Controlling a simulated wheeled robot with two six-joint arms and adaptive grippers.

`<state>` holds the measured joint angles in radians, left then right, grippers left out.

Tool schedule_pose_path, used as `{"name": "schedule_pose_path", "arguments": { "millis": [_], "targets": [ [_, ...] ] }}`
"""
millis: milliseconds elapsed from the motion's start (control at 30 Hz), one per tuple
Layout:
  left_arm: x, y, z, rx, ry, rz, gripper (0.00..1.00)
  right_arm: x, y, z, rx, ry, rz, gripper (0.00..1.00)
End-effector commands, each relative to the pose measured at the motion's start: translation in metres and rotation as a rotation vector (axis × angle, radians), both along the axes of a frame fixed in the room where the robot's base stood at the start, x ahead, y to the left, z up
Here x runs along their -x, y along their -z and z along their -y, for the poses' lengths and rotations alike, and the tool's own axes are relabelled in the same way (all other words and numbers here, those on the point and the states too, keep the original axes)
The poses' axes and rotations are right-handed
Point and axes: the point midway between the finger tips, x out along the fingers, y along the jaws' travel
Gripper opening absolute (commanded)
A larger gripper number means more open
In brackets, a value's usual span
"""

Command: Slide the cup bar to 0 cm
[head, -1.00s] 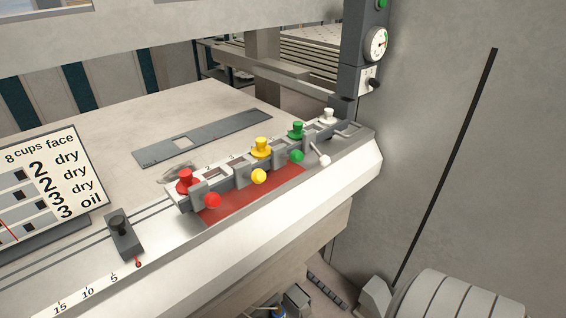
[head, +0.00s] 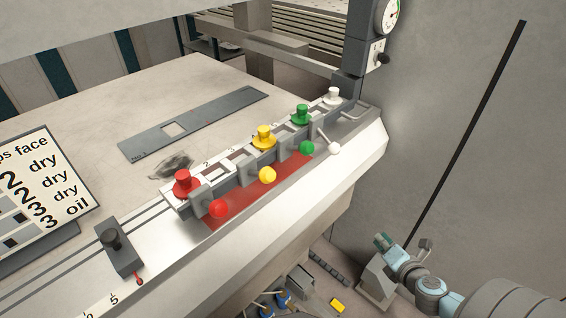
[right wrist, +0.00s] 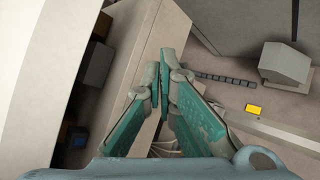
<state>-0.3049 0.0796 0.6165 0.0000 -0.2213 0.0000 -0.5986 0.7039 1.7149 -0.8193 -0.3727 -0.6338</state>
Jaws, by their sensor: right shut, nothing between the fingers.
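The bar (head: 230,190) with red, yellow, green and white cups lies along the machine's front edge in the head view. Round red, yellow, green and white knobs stick out in front of it. My right gripper (head: 384,242) is at the lower right, apart from the bar. In the right wrist view its teal fingers (right wrist: 164,78) are shut and empty.
A number card (head: 40,190) stands at the left. A grey plate (head: 190,122) lies on the table behind the bar. A gauge post (head: 362,50) rises at the bar's far end. A yellow item (head: 337,306) lies below.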

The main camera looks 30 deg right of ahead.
Motion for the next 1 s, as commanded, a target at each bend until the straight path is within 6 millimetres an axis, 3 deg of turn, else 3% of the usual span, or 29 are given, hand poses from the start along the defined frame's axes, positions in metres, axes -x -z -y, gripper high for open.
{"name": "schedule_pose_path", "arguments": {
  "millis": [33,100,200,300,400,567,867,1000],
  "targets": [
    [0.001,-0.003,0.0,0.0,0.0,-0.001,0.47,-0.024,-0.058,-0.029,0.182,-0.196,0.067,0.0],
    [0.0,-0.004,0.001,0.001,0.0,0.0,0.47,-0.042,-0.13,-0.081,0.435,-0.441,0.18,0.0],
    [-0.001,-0.006,0.001,0.001,0.0,0.002,0.47,-0.041,-0.202,-0.148,0.678,-0.665,0.336,0.0],
    [-0.004,-0.007,0.001,0.001,0.0,0.007,0.47,-0.031,-0.24,-0.186,0.803,-0.77,0.44,0.0],
    [-0.006,-0.01,0.0,0.0,0.0,0.011,0.47,-0.029,-0.254,-0.198,0.849,-0.799,0.475,0.0],
    [-0.006,-0.028,0.0,0.0,0.0,0.012,0.47,-0.039,-0.256,-0.196,0.86,-0.79,0.456,0.0],
    [-0.006,-0.093,0.0,0.0,0.001,0.011,0.47,-0.076,-0.267,-0.216,0.839,-0.794,0.484,0.0],
    [-0.006,-0.112,0.0,-0.001,0.001,0.011,0.47,-0.105,-0.263,-0.227,0.837,-0.797,0.486,0.0]
  ]
}}
